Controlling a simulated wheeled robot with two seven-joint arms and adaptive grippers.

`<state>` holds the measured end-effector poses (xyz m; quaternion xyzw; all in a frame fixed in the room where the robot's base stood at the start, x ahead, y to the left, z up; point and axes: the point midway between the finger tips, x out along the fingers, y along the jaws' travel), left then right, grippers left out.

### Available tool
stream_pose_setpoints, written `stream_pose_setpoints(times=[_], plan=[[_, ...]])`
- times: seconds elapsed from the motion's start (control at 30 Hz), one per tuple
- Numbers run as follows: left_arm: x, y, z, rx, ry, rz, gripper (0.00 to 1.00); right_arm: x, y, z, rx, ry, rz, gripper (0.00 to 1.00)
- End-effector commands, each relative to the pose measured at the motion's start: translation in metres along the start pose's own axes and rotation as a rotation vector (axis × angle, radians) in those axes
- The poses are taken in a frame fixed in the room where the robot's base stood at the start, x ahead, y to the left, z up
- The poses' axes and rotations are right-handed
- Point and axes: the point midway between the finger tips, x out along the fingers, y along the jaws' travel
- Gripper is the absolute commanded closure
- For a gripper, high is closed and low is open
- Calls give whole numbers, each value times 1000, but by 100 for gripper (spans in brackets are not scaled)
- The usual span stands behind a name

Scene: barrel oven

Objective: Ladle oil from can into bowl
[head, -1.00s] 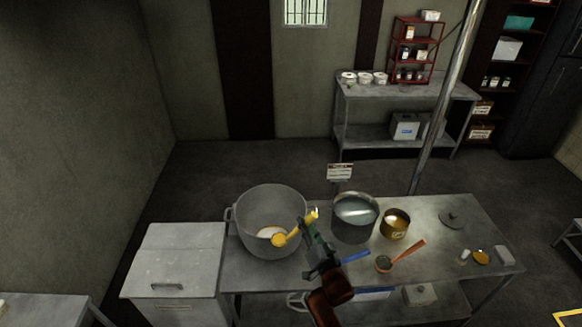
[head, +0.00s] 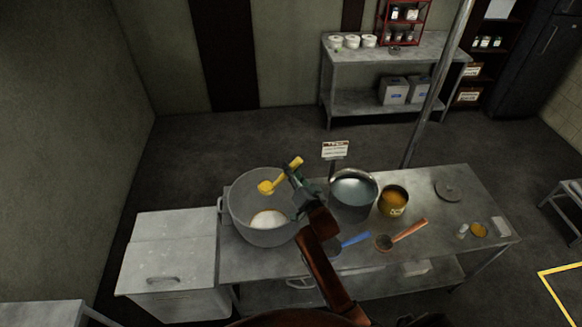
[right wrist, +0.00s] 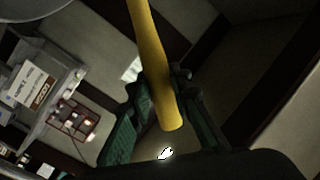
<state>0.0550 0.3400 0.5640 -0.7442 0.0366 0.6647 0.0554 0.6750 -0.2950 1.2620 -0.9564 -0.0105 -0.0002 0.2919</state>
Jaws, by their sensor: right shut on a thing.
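My right gripper (head: 296,178) is shut on a yellow ladle (head: 282,175) above the large grey bowl (head: 236,212). The ladle's scoop (head: 266,188) is over the bowl's far inner side; its contents cannot be made out. In the right wrist view the yellow handle (right wrist: 153,55) runs between the dark green fingers. The bowl holds a pale mass (head: 268,219) at its bottom. The golden can (head: 392,208) of orange-yellow oil (head: 393,198) stands on the table, right of a grey pot (head: 353,208). My left gripper is not in view.
The pot holds clear liquid, with a small sign (head: 335,150) behind it. A blue-handled tool (head: 353,240), an orange-handled brush (head: 408,231), a lid (head: 448,191) and small items lie on the metal table (head: 440,215). A grey bin (head: 172,255) stands left.

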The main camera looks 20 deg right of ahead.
Motion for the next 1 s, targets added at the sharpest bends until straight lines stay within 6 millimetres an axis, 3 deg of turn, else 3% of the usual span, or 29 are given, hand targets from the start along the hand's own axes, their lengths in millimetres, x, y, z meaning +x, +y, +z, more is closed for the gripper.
stream_pose_setpoints(times=[0.1,0.2,0.27,0.53,1.0], plan=[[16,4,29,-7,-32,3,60,5,7,17,0,-3,-5,100],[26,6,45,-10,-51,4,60,6,13,25,1,-3,-4,100],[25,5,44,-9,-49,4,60,5,6,21,-37,1,-8,100],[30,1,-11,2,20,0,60,3,-22,13,-244,15,-15,100],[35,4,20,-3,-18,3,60,-1,-69,18,-630,42,-31,100]])
